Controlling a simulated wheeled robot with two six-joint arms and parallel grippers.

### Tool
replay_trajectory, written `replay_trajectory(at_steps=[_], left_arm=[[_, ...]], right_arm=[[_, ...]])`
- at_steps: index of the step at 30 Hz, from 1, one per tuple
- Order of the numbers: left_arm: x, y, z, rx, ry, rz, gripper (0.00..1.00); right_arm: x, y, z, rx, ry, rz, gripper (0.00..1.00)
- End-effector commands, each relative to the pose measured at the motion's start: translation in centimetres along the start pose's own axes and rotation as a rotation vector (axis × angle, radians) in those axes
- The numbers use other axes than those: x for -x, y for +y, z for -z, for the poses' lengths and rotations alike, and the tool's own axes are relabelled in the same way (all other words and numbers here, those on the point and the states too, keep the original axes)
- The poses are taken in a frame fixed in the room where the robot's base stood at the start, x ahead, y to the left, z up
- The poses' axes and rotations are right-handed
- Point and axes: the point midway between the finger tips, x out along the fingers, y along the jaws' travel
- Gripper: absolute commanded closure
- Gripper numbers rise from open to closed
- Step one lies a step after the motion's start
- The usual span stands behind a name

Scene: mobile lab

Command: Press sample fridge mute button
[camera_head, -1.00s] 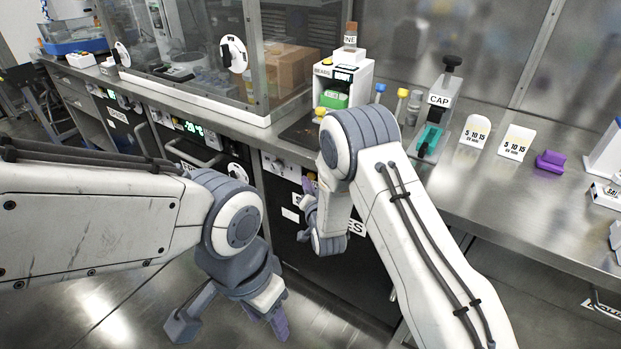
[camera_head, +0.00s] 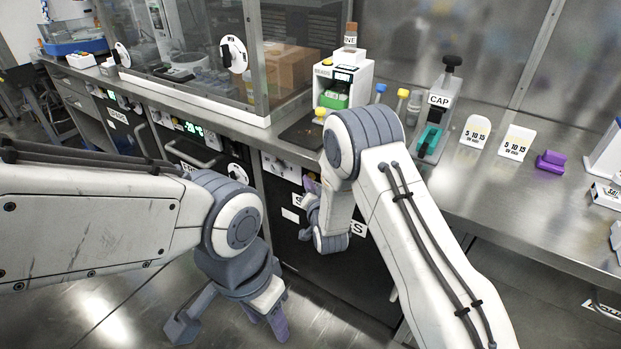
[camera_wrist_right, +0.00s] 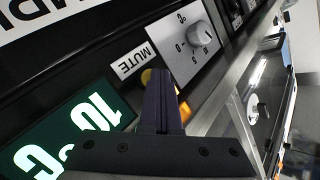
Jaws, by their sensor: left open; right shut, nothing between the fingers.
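Whether the tips touch the button cannot be told. In the head view my right gripper (camera_head: 309,192) is at the dark fridge front (camera_head: 285,228), largely covered by my own arm. My left gripper (camera_head: 229,330) is open and empty, low over the floor.
A green display (camera_wrist_right: 75,135) and a white temperature dial (camera_wrist_right: 200,36) flank the button in the right wrist view. The steel bench (camera_head: 500,195) above holds a CAP stand (camera_head: 437,112), cards and a purple block (camera_head: 550,162). Floor around my left gripper is clear.

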Motion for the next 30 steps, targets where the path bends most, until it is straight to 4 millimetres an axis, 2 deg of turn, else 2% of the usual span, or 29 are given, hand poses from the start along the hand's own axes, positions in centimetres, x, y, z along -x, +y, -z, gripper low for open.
replay_trajectory(at_steps=[14,30], left_arm=[[-0.1,0.0,0.0,0.000,0.000,0.000,0.50],[-0.1,0.0,0.0,0.000,0.000,0.000,0.50]], right_arm=[[-0.2,0.1,0.2,-0.001,0.004,-0.001,1.00],[1.2,-0.9,-0.7,-0.001,0.002,0.000,1.00]])
